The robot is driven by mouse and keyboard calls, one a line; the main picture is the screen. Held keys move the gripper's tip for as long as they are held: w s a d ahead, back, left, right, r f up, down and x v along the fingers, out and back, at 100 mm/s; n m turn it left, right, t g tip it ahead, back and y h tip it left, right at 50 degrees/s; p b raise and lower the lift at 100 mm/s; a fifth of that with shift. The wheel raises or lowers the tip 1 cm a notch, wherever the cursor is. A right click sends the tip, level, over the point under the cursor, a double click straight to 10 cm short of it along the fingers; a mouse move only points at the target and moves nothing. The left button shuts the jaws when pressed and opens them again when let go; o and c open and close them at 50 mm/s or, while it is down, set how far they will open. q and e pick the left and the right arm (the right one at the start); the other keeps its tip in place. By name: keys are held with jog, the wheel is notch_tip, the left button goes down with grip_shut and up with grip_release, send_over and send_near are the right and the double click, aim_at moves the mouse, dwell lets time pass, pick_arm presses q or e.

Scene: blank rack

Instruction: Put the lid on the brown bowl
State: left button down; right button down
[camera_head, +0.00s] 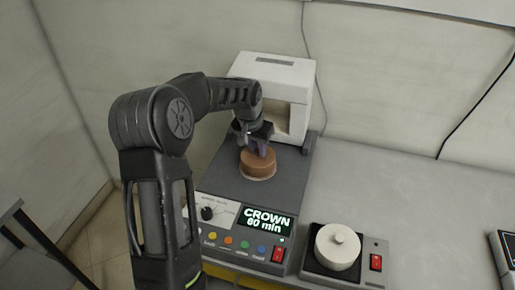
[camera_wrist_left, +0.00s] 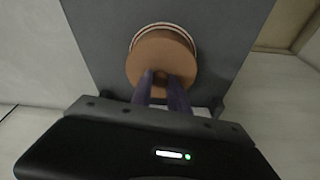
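The brown bowl (camera_head: 258,172) stands on the dark plate of the machine, with a paler rim near its base. A round brown lid (camera_wrist_left: 150,54) covers its top in the left wrist view; a thin pale edge shows past its far side. Whether the lid is fully seated I cannot tell. My left gripper (camera_head: 262,149) is directly above, pointing down. In the left wrist view its two purple fingers (camera_wrist_left: 161,78) close around a small dark knob at the lid's near part. The fingers partly hide the knob. My right gripper is not in view.
The machine's white housing (camera_head: 275,85) rises behind the bowl. A white lidded pot (camera_head: 337,250) stands on a small unit at right. The grey counter (camera_head: 400,200) is clear there.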

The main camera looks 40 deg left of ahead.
pick_arm(q)
jog(key=c, duration=0.7)
grip_release()
jog(key=shift+r, duration=0.1)
jog(key=shift+r+p, duration=2.3)
jog(key=shift+r, duration=1.15)
